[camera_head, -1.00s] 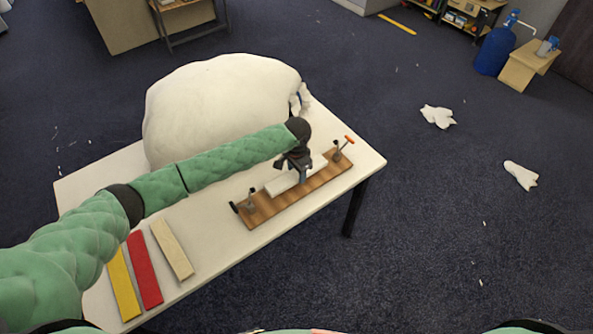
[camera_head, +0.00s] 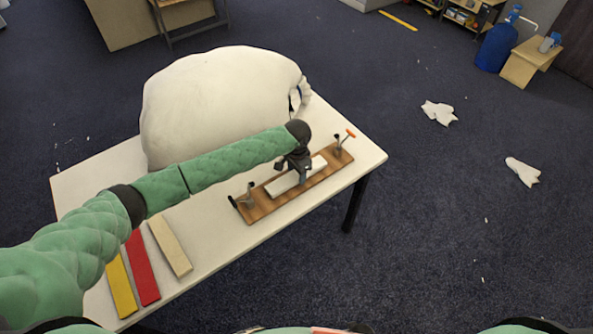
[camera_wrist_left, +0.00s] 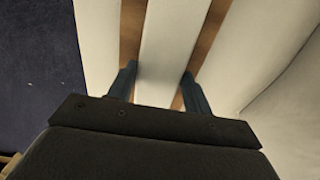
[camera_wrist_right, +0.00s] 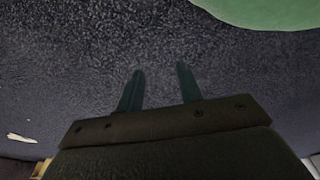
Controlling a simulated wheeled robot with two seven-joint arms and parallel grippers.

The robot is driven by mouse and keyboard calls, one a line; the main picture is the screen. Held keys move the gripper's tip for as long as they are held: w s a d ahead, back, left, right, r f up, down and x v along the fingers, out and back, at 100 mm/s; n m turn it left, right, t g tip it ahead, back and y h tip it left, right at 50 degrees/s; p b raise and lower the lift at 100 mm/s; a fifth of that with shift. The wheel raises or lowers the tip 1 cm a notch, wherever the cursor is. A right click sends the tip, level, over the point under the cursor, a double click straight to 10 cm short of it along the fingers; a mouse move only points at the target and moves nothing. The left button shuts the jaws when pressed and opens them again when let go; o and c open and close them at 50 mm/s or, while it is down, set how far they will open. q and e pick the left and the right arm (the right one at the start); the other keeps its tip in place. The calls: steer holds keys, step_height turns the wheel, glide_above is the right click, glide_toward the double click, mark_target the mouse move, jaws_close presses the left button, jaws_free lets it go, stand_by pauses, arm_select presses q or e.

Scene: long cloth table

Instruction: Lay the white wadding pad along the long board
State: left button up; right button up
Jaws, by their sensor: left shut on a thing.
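The white wadding pad (camera_head: 285,184) is a narrow strip over the middle of the long brown board (camera_head: 258,208), running along its length. In the left wrist view, the pad (camera_wrist_left: 165,45) passes between the fingers, with a strip of board (camera_wrist_left: 131,30) on each side. I cannot tell whether its whole underside touches the board. My left gripper (camera_wrist_left: 158,75) is shut on the pad from above and hides part of its middle in the head view. My right gripper (camera_wrist_right: 160,85) is open and empty above the dark floor.
Upright clamp posts stand at the board's ends, one with an orange handle (camera_head: 350,133). A big white sack (camera_head: 215,100) fills the table's back. Yellow (camera_head: 121,289), red (camera_head: 142,268) and beige (camera_head: 170,247) strips lie at front left. Bare white tabletop (camera_head: 220,245) lies before the board.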

arm_select(q)
steer(key=o, duration=1)
arm_select(e)
steer(key=shift+s+d, duration=0.1)
steer(key=shift+d, duration=0.05)
steer(key=shift+f, duration=0.1)
arm_select(q)
steer(key=shift+r, duration=0.3)
step_height(320, 180, up, 6)
steer(key=shift+r+b, duration=0.2)
steer(key=shift+b, duration=1.05)
steer(key=shift+r, duration=0.4)
arm_select(e)
step_height(320, 180, up, 5)
steer(key=w+a, duration=0.2)
steer(key=shift+w+a, duration=0.15)
steer(key=shift+a, duration=0.05)
